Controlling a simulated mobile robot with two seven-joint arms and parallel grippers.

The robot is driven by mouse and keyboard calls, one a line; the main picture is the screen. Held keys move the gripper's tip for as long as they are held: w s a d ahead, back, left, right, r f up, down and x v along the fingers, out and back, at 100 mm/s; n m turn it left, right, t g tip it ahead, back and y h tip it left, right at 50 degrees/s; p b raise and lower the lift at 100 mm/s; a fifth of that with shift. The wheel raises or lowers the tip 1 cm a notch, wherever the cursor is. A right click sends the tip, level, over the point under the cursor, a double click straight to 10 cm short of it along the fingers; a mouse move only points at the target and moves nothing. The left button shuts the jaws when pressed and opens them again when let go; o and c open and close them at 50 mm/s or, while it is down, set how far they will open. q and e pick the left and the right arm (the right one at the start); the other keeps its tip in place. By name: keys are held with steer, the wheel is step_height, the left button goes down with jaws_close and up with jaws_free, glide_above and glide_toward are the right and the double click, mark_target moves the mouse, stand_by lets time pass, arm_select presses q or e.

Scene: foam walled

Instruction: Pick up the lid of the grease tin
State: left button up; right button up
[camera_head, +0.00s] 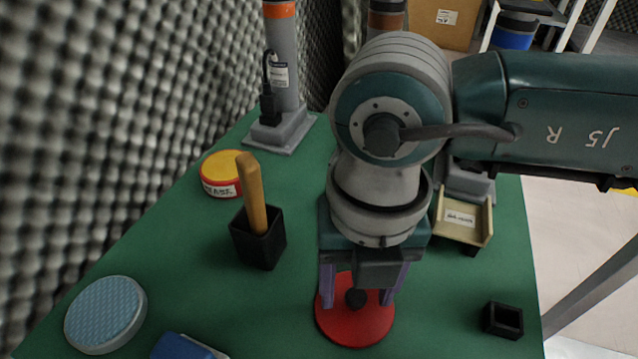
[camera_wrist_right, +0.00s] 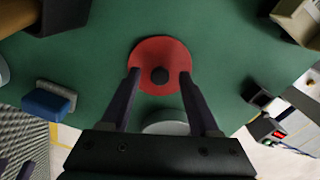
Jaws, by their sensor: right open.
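A red round lid with a black knob (camera_head: 340,325) lies on the green table at the front centre. In the right wrist view the red lid (camera_wrist_right: 148,54) sits between and just beyond the fingertips. My right gripper (camera_head: 358,298) is open above the lid, its two purple fingers on either side of the black knob. It also shows in the right wrist view (camera_wrist_right: 158,76), with nothing held. Whether the fingers touch the lid cannot be told. A pale grey round thing (camera_wrist_right: 166,128) shows partly behind the gripper; I cannot tell if it is the tin.
A black holder (camera_head: 258,248) with a wooden handle and a yellow-topped tin (camera_head: 220,172) stand to the left. A pale blue disc (camera_head: 105,312) and a blue block (camera_head: 185,347) lie front left. A tan tray (camera_head: 462,218) and small black box (camera_head: 502,320) are right.

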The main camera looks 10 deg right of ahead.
steer(key=shift+c, duration=0.4)
jaws_close()
steer(key=shift+r, duration=0.15)
